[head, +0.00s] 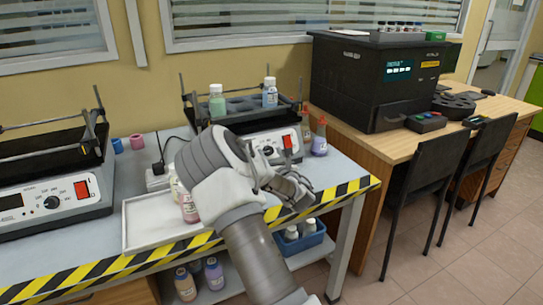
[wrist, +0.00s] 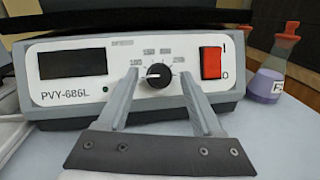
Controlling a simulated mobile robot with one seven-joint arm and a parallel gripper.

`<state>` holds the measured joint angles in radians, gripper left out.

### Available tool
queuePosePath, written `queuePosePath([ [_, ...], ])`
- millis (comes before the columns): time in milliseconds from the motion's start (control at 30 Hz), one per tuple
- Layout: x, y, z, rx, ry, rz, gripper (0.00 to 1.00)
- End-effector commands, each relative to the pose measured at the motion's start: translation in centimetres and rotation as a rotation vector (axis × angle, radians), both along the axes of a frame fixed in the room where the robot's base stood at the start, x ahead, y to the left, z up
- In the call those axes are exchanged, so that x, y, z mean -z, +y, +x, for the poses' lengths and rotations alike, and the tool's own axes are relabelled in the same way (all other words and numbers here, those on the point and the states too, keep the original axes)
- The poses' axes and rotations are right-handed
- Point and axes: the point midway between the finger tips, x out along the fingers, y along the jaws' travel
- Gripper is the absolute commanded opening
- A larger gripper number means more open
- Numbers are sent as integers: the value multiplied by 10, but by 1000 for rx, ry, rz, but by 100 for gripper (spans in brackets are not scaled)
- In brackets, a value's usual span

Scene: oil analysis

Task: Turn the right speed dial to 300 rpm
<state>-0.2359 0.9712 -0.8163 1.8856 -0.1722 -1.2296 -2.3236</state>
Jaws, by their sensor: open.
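The right speed dial (wrist: 159,75), a round black knob, is on the white front panel of the right shaker (wrist: 95,60). It also shows in the head view (head: 268,151). Numbers ring the knob; some at lower right are hidden or too small to read. A small pale mark shows on the knob's left side, but its exact setting is unclear. My gripper (wrist: 158,84) is open in front of the panel, one finger left and one right of the dial. Contact cannot be told. In the head view my arm covers part of the shaker.
A red power switch (wrist: 211,62) sits just right of the right finger, and a dark display (wrist: 73,64) to the left. A flask with purple liquid (wrist: 268,85) stands beside the shaker. A white tray (head: 150,220) and the left shaker (head: 50,190) are on the bench.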

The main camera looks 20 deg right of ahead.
Motion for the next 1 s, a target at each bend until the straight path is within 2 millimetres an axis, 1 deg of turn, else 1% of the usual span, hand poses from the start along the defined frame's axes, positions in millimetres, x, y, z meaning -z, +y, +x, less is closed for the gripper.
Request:
queuePosePath([
  [100, 0, 0, 0, 0, 0, 0, 67],
  [133, 0, 0, 0, 0, 0, 0, 66],
  [500, 0, 0, 0, 1, 0, 0, 0],
  [767, 0, 0, -1, 4, 0, 6, 0],
  [1000, -1, 1, 0, 40, 2, 74, 0],
])
